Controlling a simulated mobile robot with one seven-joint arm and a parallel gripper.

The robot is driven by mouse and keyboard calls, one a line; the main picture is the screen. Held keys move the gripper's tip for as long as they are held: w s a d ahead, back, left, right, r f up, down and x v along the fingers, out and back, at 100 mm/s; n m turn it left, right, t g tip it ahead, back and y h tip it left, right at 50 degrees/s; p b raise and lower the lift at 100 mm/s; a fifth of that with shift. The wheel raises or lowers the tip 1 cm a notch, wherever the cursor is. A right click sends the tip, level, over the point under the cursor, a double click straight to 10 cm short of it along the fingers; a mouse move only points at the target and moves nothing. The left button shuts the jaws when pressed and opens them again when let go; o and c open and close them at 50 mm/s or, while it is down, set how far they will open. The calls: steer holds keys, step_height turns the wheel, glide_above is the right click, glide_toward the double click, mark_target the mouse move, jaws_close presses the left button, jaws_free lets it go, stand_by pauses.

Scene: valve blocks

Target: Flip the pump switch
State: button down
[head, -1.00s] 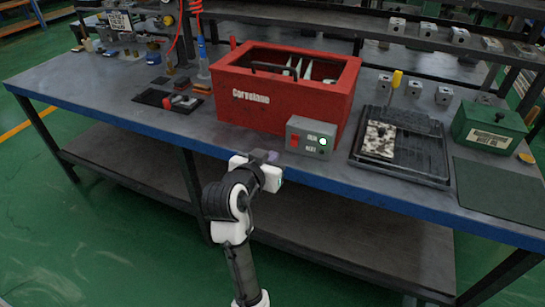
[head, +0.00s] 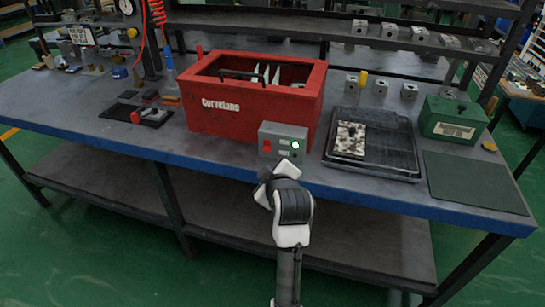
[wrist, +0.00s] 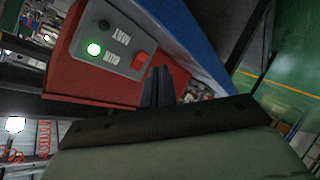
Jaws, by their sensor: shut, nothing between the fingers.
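The grey control box (head: 283,140) sits at the bench's front edge, before the red tank. It has a red switch (head: 267,146) on its left and a lit green lamp (head: 295,143) on its right. In the wrist view the panel (wrist: 105,45) appears turned over, with the red switch (wrist: 140,61) close by the fingertips and the green lamp (wrist: 94,50) lit. My gripper (wrist: 160,72) is shut and empty, its fingers just beside the switch in that picture; contact cannot be told. In the head view my wrist hides the fingers, just below the box.
The red tank (head: 215,118) stands directly behind the box. A black tray (head: 395,160) with a mottled block is to the right, then a green case (head: 453,120) and a dark mat (head: 475,182). The blue bench edge (head: 370,197) runs below the box.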

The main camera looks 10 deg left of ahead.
steer(key=s+d+r+n+y, duration=0.2)
steer(key=d+n+y, duration=0.2)
steer(key=n, duration=0.5)
steer(key=shift+d+g+y, duration=0.3)
steer(key=shift+d+g, duration=0.1)
steer(key=shift+d, duration=0.3)
steer(key=shift+r, duration=0.1)
steer(key=p, duration=0.4)
glide_toward(267, 146)
steer(key=a, duration=0.1)
steer(key=w+a+f, duration=0.1)
steer(key=a, duration=0.1)
steer(key=a+f, duration=0.1)
steer(key=shift+w+a+f, duration=0.15)
steer(key=shift+w+f, duration=0.1)
steer(key=shift+w, duration=0.15)
steer(key=shift+w+f, duration=0.4)
steer(key=shift+w, duration=0.35)
steer(key=shift+f, duration=0.1)
